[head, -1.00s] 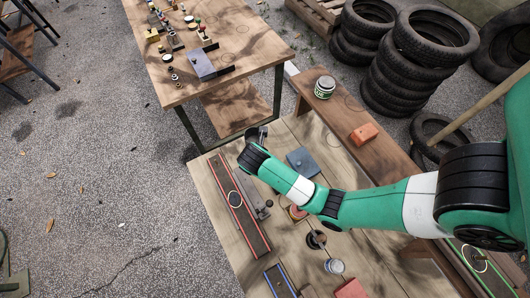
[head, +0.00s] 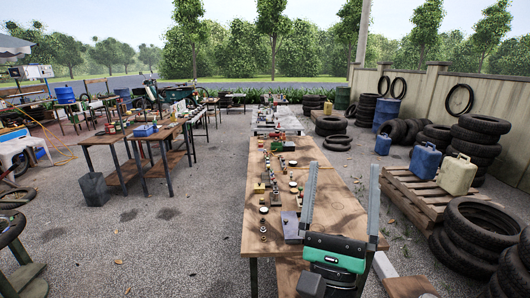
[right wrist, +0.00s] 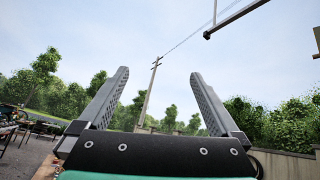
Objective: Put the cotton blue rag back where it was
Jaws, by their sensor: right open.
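I cannot make out the cotton blue rag in either view now. My right gripper (head: 342,166) is raised in front of the long wooden table, its two grey fingers pointing up and wide apart. In the right wrist view the same gripper (right wrist: 158,74) is open, with only sky, trees and a utility pole behind the gap. Nothing is between the fingers. My left gripper is not in view.
The long wooden table (head: 336,208) carries a blue-grey box (head: 291,226) and several small parts along its left side. Its right part looks clear. Tyres (head: 484,222) and a pallet with a blue jerrycan (head: 425,160) and a beige jerrycan (head: 457,174) stand at right.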

